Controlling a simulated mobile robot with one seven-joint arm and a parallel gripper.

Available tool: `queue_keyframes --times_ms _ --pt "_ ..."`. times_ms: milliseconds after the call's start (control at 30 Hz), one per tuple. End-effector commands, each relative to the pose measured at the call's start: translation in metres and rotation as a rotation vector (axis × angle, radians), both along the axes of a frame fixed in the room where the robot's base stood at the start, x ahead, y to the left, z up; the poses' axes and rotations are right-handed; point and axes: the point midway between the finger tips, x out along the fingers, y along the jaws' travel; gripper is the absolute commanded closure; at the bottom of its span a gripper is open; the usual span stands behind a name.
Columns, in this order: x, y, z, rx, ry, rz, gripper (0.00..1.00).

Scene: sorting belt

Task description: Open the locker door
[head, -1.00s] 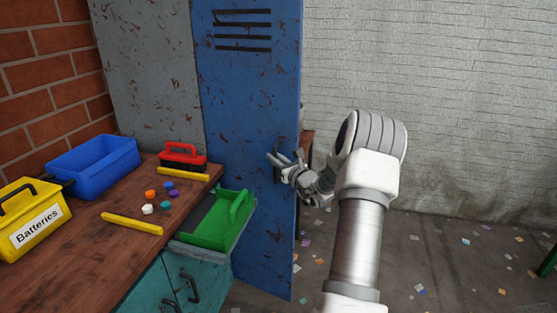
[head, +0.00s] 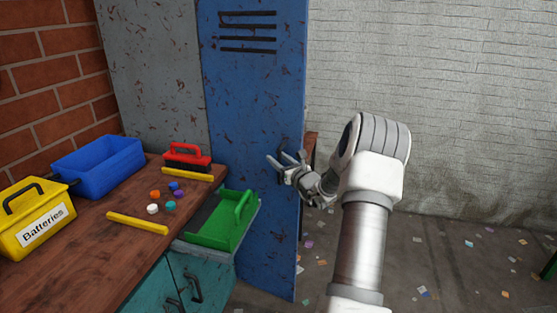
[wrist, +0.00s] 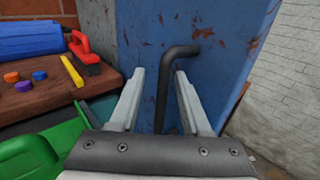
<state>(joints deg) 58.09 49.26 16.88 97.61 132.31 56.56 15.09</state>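The blue locker door (head: 245,110), scratched and with vent slots near its top, stands beside a grey panel in the head view. It also fills the middle of the wrist view (wrist: 225,65). Its dark bent handle (wrist: 180,53) shows in the wrist view. My gripper (head: 285,157) is at the door's right side, at handle height. In the wrist view my gripper (wrist: 160,72) is open, its two fingers apart, with the handle's upright part between or just beyond them. I cannot tell whether a finger touches the handle.
A wooden workbench (head: 95,245) on the left holds a blue bin (head: 98,160), a yellow battery box (head: 35,220), a red-handled brush (head: 187,157) and small coloured caps. A green tray (head: 222,222) sits at its right end, close to the door. Floor on the right is mostly open, with scraps.

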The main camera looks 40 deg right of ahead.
Motion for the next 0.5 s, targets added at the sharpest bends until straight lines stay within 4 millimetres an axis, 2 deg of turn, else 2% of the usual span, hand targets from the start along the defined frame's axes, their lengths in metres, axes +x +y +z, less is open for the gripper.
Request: queue_keyframes --times_ms 267,367,500 --pt "-0.007 0.0 -0.001 0.001 0.003 -0.001 0.53" --pt "-0.019 0.002 0.0 0.001 0.003 -0.001 0.53" --pt "-0.048 0.005 0.001 0.002 0.004 -0.002 0.53"
